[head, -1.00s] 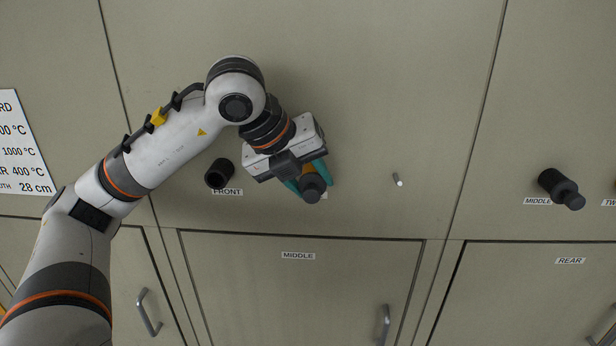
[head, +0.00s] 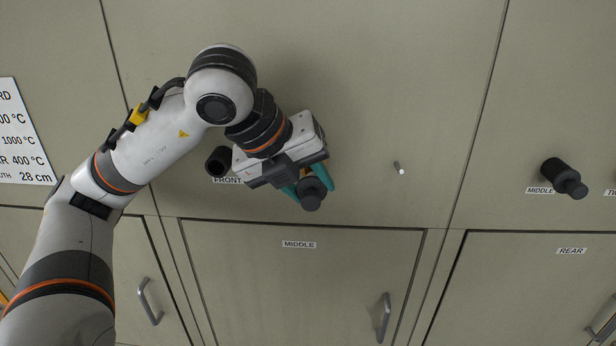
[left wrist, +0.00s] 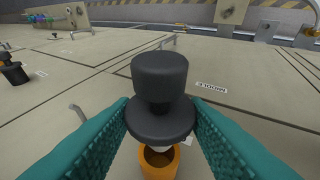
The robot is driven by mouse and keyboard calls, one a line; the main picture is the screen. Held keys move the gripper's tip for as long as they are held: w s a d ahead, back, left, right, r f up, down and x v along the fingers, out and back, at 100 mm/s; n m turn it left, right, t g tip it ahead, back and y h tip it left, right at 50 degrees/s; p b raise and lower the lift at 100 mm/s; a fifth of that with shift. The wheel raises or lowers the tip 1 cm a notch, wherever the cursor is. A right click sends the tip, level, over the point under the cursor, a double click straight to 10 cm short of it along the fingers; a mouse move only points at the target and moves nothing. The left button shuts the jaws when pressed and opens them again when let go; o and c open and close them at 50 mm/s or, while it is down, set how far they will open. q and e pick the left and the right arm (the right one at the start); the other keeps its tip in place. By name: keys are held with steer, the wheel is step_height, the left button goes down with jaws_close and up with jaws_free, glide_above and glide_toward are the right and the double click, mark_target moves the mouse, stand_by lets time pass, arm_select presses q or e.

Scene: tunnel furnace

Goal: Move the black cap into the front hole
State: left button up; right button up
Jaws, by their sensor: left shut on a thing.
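The black cap (head: 311,195) is a round flanged knob, held between the teal fingertips of my left gripper (head: 314,186). In the left wrist view the cap (left wrist: 160,85) is upright between both fingers. An orange ring-shaped opening (left wrist: 158,164) shows just below it; I cannot tell whether the cap's stem is clear of it. My right gripper is not in view.
A small white-tipped pin (head: 400,169) sticks out right of my gripper. Another black knob (head: 566,178) stands by a MIDDLE label further right. Doors with metal handles (head: 384,318) lie below. The panel between the pin and that knob is clear.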

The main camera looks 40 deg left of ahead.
arm_select(q)
steer(key=s+d+b, duration=0.1)
steer(key=s+d, duration=0.4)
steer(key=s, duration=0.3)
steer(key=shift+s+d, duration=0.2)
steer(key=shift+s, duration=0.05)
stand_by(0.4)
